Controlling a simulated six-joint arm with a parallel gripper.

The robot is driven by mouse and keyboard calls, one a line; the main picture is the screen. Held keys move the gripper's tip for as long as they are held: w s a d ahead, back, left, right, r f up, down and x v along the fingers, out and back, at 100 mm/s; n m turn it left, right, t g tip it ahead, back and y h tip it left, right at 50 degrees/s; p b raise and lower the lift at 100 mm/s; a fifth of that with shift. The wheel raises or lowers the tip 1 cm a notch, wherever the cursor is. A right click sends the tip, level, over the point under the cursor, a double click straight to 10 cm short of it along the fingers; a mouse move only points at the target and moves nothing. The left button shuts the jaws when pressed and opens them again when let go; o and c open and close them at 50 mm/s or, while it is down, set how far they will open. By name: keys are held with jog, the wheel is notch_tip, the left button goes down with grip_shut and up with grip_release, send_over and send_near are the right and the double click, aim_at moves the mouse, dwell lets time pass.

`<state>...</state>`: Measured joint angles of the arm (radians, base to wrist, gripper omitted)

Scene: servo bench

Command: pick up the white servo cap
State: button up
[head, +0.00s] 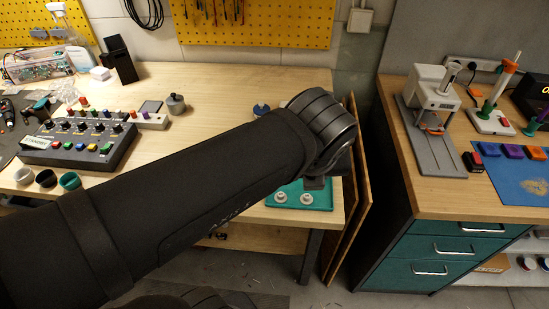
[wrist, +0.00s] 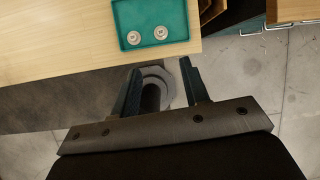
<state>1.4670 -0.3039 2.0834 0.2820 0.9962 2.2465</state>
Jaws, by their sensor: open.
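A teal tray (head: 325,196) lies on the wooden bench near its front right corner. In the head view two small pale round pieces, a left one (head: 281,197) and a right one (head: 306,198), sit in it. In the wrist view the tray (wrist: 122,14) holds the same two pieces, a left one (wrist: 134,38) and a right one (wrist: 161,32). They look whitish; I cannot tell which is the servo cap. My gripper (wrist: 160,65) is open, its fingers apart and below the tray in that view, touching neither piece. My arm hides part of the tray in the head view.
A button-and-knob box (head: 82,140) and small cups (head: 46,178) stand on the left of the bench. A blue round piece (head: 261,110) lies behind my arm. A second bench (head: 420,185) with teal drawers stands right, across a gap holding upright boards (head: 345,235).

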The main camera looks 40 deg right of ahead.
notch_tip(320, 180, down, 2)
jog(key=a+m, duration=0.1)
jog(key=m, duration=0.2)
jog(key=h, duration=0.1)
send_over(306, 197)
jog(key=s+a, duration=0.2)
jog(key=f, duration=1.1)
jog(key=shift+s+a, duration=0.1)
jog(key=shift+s, duration=0.1)
jog(key=shift+a+x, duration=0.15)
jog(key=shift+x, duration=0.75)
jog(key=shift+a+x, duration=0.2)
jog(key=shift+x, duration=1.7)
jog(key=shift+w, duration=0.15)
grip_shut()
